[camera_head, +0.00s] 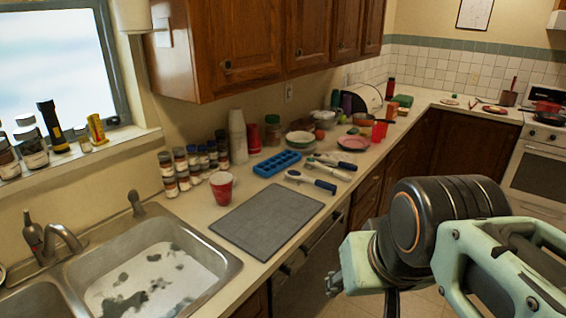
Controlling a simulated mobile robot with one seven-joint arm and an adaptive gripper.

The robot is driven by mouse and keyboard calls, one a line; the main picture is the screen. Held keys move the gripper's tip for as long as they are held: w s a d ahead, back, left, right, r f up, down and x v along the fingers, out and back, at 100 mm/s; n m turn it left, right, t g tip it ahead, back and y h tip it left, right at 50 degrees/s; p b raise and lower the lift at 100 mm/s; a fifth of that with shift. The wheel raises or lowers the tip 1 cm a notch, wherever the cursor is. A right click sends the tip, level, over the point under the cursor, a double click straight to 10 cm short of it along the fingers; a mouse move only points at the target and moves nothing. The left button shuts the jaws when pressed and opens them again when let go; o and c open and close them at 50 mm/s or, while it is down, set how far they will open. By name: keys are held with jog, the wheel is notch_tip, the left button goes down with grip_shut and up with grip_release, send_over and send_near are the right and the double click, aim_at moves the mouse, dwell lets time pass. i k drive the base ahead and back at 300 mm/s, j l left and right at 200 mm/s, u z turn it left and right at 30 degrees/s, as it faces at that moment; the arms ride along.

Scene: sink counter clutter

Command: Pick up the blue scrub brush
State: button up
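Two blue-handled tools lie on the counter to the right of the grey mat. The nearer one, a brush-like tool with a pale head and dark blue handle (312,182), lies near the counter's front edge. The other, also blue-handled (334,172), lies just behind it. I cannot tell for sure which is the blue scrub brush. My gripper (352,268) is at the lower right, at the end of my pale green and black arm, in front of the counter and apart from both tools. Its fingers are not clearly shown.
A grey mat (267,219), red cup (222,188), blue ice tray (277,163) and several spice jars (182,168) stand near the tools. The sink (151,268) is at left. Plates (353,143) and bowls lie behind. Upper cabinets (236,45) overhang the counter's back.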

aim_at(291, 176)
jog(key=u, duration=1.4)
jog(key=z, duration=1.45)
jog(key=i+l, duration=0.25)
jog(key=i, duration=0.25)
jog(key=i+l+u, duration=0.1)
jog(key=i+l, duration=0.15)
jog(key=i, duration=0.3)
jog(key=i+l, duration=0.25)
jog(key=i, duration=0.25)
jog(key=u, duration=0.05)
